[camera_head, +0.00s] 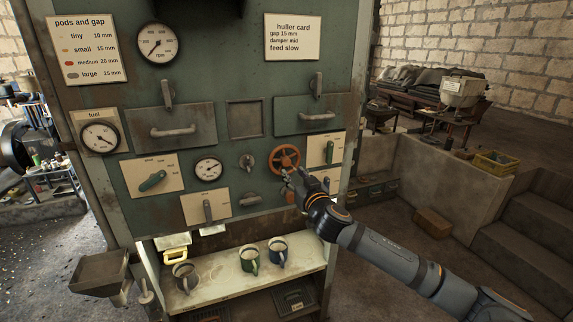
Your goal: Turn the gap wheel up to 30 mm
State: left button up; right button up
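An orange handwheel (285,158), which looks like the gap wheel, is mounted on the green machine panel (240,80). My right gripper (288,179) is at the lower edge of this wheel; I cannot tell if it touches it. The fingers are small and dark here, so open or shut is unclear. Part of another orange round thing (291,197) shows below, partly hidden by my gripper. A small round dial (208,169) sits left of the wheel; its reading is too small to make out. My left gripper is not in view.
Lever plates (152,178) and a small knob (246,162) surround the wheel. A huller card (292,37) reads gap 15 mm. A shelf (215,284) below holds several mugs (278,252). A low wall and steps (520,245) stand at right.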

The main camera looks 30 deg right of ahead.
aim_at(287, 164)
jog(key=w+d, duration=0.1)
jog(key=w, duration=0.1)
jog(key=w+d+p, duration=0.1)
jog(key=w, duration=0.1)
jog(key=shift+d+p, duration=0.1)
jog(key=shift+p, duration=0.2)
jog(key=x, duration=0.1)
jog(key=p+x, duration=0.1)
jog(key=x, duration=0.2)
jog(key=shift+w+a+p, duration=0.2)
jog(key=shift+a+p, duration=0.1)
jog(key=shift+w+f, duration=0.1)
jog(key=shift+w, duration=0.15)
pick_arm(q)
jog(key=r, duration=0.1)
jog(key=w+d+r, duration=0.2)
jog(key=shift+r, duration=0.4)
pick_arm(e)
jog(key=shift+d, duration=0.2)
jog(key=shift+c, duration=0.2)
grip_shut()
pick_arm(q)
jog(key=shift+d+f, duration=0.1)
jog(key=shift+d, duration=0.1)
pick_arm(e)
jog(key=shift+f, duration=0.1)
